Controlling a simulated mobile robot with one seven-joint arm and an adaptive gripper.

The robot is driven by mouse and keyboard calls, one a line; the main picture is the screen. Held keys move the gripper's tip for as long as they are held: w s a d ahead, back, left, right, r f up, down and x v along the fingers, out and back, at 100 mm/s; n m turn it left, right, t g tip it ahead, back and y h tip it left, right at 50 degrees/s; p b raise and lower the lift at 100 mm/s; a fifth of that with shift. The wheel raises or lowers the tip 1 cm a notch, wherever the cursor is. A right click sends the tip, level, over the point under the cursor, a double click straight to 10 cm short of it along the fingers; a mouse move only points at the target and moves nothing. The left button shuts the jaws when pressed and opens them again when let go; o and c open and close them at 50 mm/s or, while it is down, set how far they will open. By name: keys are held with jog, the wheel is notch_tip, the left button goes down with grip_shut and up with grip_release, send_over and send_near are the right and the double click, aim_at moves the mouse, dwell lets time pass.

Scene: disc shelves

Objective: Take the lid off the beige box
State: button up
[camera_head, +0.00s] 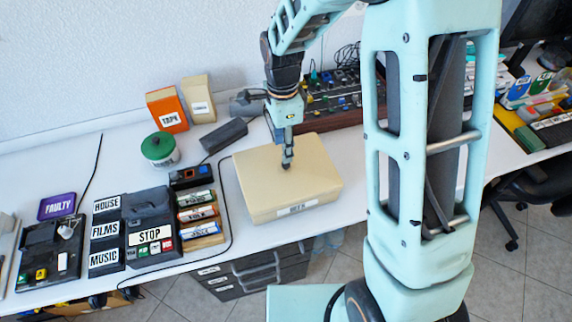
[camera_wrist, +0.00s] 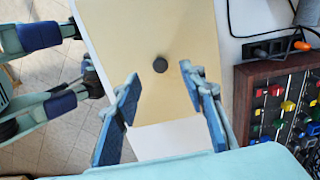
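The beige box (camera_head: 262,196) sits closed on the white table in the head view, with a white label on its front. Its lid (camera_wrist: 135,45) fills the middle of the wrist view, with a round dark knob (camera_wrist: 160,65) on top. My gripper (camera_head: 287,162) points down over the middle of the lid. In the wrist view my gripper (camera_wrist: 162,74) is open, its two blue-padded fingers spread wide. The knob shows between and slightly beyond the fingertips, apart from both. In the head view the fingers hide part of the knob area, so the exact height gap is unclear.
A mixer panel (camera_head: 335,95) with coloured knobs stands behind the box; it also shows in the wrist view (camera_wrist: 280,100).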

aim_at(286, 166)
jog(key=shift+d+f+p, duration=0.2)
jog(key=shift+f, duration=1.5)
jog(key=shift+d+f+p, duration=0.15)
jog(key=shift+f, duration=1.5)
jog(key=shift+c, duration=0.4)
grip_shut()
